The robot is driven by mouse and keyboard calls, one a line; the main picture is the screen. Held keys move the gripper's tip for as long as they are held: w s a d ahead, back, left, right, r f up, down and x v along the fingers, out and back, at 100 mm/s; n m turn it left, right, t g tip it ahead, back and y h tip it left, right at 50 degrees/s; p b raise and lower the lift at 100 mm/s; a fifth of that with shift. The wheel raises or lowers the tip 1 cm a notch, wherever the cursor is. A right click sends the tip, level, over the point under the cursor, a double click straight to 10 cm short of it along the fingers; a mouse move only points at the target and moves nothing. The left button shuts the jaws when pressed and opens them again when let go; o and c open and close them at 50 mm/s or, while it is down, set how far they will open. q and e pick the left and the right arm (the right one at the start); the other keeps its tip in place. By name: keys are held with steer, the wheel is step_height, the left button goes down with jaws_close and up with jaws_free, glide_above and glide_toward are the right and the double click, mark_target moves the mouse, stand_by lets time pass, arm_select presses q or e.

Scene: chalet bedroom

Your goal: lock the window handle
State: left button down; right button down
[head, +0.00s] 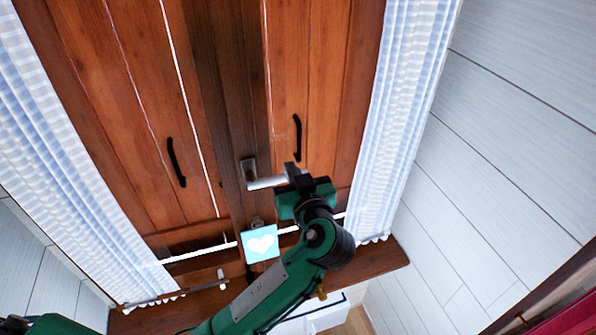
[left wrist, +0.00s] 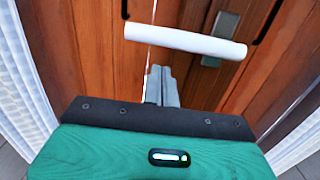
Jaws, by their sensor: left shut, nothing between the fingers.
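The window handle (head: 266,182) is a pale lever on a grey metal backplate (head: 248,168), fixed to the dark wooden middle post of the window. The lever sticks out sideways to the right of its plate. In the left wrist view the lever (left wrist: 185,40) is a white bar across the upper middle, with the plate (left wrist: 221,32) behind it. My left gripper (head: 291,171) is at the lever's free right end, its fingers shut and empty. In the left wrist view its fingertips (left wrist: 160,72) are just below the bar; I cannot tell whether they touch. My right gripper is not in view.
Black pull handles (head: 176,162) (head: 297,137) sit on the wooden panels either side. White curtains (head: 400,110) hang at both edges. A light blue card with a white heart (head: 261,244) is below the handle, near the wooden sill (head: 385,262).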

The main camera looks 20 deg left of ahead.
arm_select(q)
steer(key=shift+a+f, duration=0.1)
steer(key=shift+f, duration=0.75)
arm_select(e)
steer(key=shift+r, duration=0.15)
